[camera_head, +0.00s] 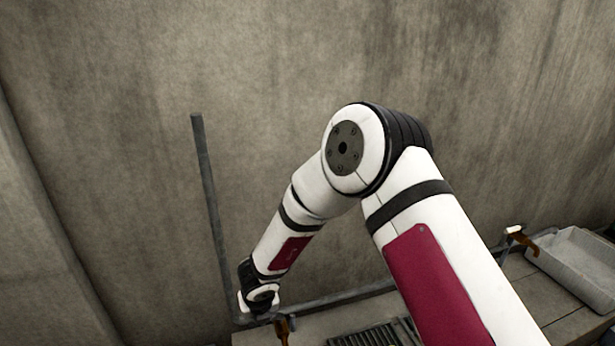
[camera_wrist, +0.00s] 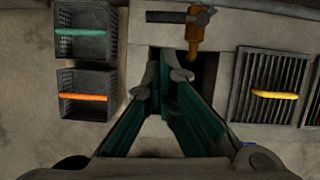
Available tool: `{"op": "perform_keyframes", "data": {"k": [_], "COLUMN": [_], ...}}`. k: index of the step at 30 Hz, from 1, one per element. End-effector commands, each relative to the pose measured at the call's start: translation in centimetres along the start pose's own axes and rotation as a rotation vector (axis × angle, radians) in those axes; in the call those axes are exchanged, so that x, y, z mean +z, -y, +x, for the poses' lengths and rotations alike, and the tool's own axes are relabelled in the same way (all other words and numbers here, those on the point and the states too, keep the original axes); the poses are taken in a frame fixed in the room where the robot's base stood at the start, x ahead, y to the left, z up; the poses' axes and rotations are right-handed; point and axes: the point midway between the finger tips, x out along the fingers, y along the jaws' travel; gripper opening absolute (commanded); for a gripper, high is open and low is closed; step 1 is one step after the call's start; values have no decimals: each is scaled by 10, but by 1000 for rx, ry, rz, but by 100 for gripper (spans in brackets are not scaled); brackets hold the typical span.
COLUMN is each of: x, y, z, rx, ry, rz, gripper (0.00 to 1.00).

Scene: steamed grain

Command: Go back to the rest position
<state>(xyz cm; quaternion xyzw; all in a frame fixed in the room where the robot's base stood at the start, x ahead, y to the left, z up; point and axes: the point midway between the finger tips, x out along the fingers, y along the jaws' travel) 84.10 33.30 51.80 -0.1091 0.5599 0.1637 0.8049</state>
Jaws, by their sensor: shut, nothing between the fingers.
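My gripper (camera_wrist: 160,72) shows in the wrist view with its two green-lined fingers drawn together at the tips and nothing between them. It hangs above the worktop, just below and left of a brass tap (camera_wrist: 193,42) in the picture. I cannot tell the height of the fingertips over the worktop. In the head view my arm rises from the lower right, bends at the elbow and slopes down to the left. My wrist is low at the left, and the fingers cannot be made out there.
Two dark baskets, one with a green bar (camera_wrist: 80,32) and one with an orange bar (camera_wrist: 83,96), lie left. A slatted grate (camera_wrist: 243,85) with a yellow handle (camera_wrist: 275,95) lies right. A pale basin (camera_head: 575,262) stands far right. A grey pipe (camera_head: 208,190) rises near the wall.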

Motion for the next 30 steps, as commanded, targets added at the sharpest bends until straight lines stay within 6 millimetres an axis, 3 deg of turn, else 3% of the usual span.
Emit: {"op": "perform_keyframes", "data": {"k": [3,6,9,14,17,23,30], "x": [38,62,74,74,63,17,-68], "y": [6,11,16,26,34,54,86], "z": [-47,-93,-140,-211,-253,-327,-397], "rx": [56,99,127,146,146,139,148], "ry": [103,189,261,347,379,390,311], "rz": [-187,-392,-601,-939,-1148,-1554,-2002], "gripper": [0,0,0,0,0,0,0]}}
